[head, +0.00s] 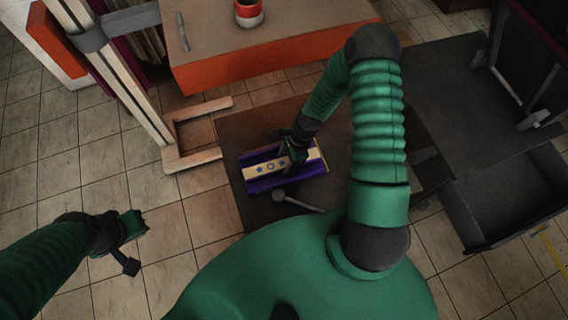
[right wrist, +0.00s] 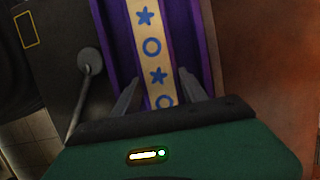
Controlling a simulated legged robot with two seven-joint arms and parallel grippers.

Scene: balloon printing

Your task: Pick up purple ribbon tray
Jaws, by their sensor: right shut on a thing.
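The purple ribbon tray (head: 258,184) is a purple box with a cream band of blue stars and rings. It sits over the dark brown surface in the middle of the head view; I cannot tell whether it touches it. My right gripper (head: 290,152) is shut on the tray near its right part. In the right wrist view the tray (right wrist: 122,40) runs up between the two grey fingers (right wrist: 158,92). My left gripper (head: 134,243) is at the lower left, away from the tray, and its fingers are too small to read.
A grey round-headed lever (head: 280,195) lies close to the tray's near side. An orange-sided table (head: 230,68) with a red and white can (head: 248,14) stands behind. A wooden frame (head: 192,158) is to the left. A dark open drawer (head: 510,205) is at the right.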

